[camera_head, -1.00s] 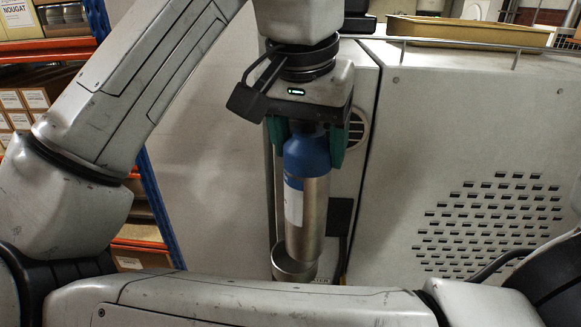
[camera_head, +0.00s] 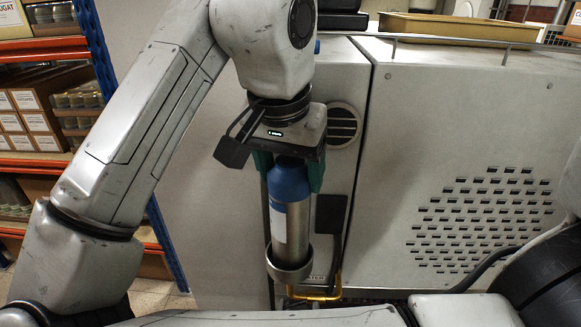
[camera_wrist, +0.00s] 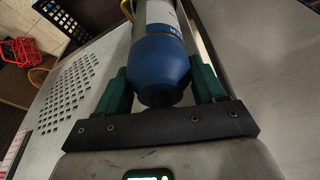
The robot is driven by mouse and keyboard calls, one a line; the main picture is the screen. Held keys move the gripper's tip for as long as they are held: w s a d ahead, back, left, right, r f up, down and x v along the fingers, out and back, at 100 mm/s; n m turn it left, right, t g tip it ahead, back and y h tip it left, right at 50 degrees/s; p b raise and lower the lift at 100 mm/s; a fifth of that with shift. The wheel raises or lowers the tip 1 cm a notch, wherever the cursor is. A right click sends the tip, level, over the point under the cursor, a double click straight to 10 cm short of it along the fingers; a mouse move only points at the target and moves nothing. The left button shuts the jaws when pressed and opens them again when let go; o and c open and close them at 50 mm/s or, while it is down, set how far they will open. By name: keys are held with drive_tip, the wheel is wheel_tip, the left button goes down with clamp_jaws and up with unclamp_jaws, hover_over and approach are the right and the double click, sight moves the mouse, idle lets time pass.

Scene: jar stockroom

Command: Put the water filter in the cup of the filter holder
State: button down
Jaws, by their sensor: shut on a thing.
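The water filter (camera_head: 297,222) is a steel cylinder with a blue top and a pale label. My gripper (camera_head: 288,180) is shut on its blue top from above and holds it upright. The filter's lower end is inside the rim of the steel cup of the filter holder (camera_head: 290,271), on the front of the grey cabinet. Whether it rests on the cup's bottom is hidden by the cup's wall. In the wrist view the blue top of the filter (camera_wrist: 160,68) is between the green fingers; the cup does not show clearly there.
The grey cabinet (camera_head: 390,150) stands close behind the filter, with a round vent (camera_head: 343,124) beside my wrist. A yellow handle (camera_head: 318,294) is just below the cup. Shelves with boxes (camera_head: 35,120) stand at the left. A tan tray (camera_head: 460,27) lies on top.

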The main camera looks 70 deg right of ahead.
drive_tip(key=shift+c, duration=0.4)
unclamp_jaws()
drive_tip(key=v, duration=1.2)
drive_tip(key=shift+r, duration=0.15)
